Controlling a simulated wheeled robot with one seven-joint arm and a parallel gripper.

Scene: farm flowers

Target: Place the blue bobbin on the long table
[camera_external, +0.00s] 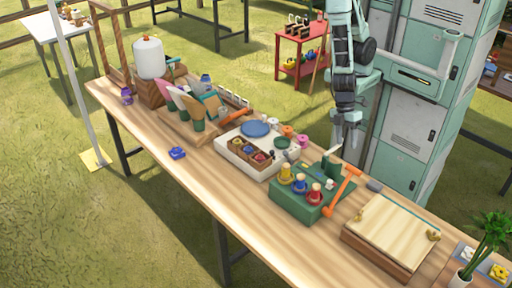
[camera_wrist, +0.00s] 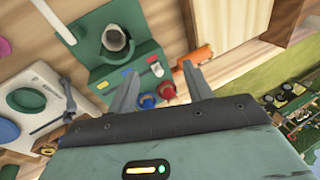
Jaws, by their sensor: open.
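The blue bobbin (camera_external: 299,184) sits on the green stand (camera_external: 291,202), between a yellow bobbin (camera_external: 285,174) and a red bobbin (camera_external: 314,194). The stand rests on the long wooden table (camera_external: 208,180). In the wrist view, the blue bobbin (camera_wrist: 147,101) shows between my finger lines, beside the red one (camera_wrist: 167,90) and partly hidden by my gripper body. My gripper (camera_external: 345,146) is open and empty, above and behind the stand, apart from the bobbins. My fingers (camera_wrist: 160,68) are spread in the wrist view.
An orange-handled tool (camera_external: 342,188) lies beside the stand's right side. A wooden box (camera_external: 390,236) stands further right. A white tray (camera_external: 238,150) with a blue disc and small bobbins is left of the stand. A blue piece (camera_external: 177,153) lies near bare table at the front left.

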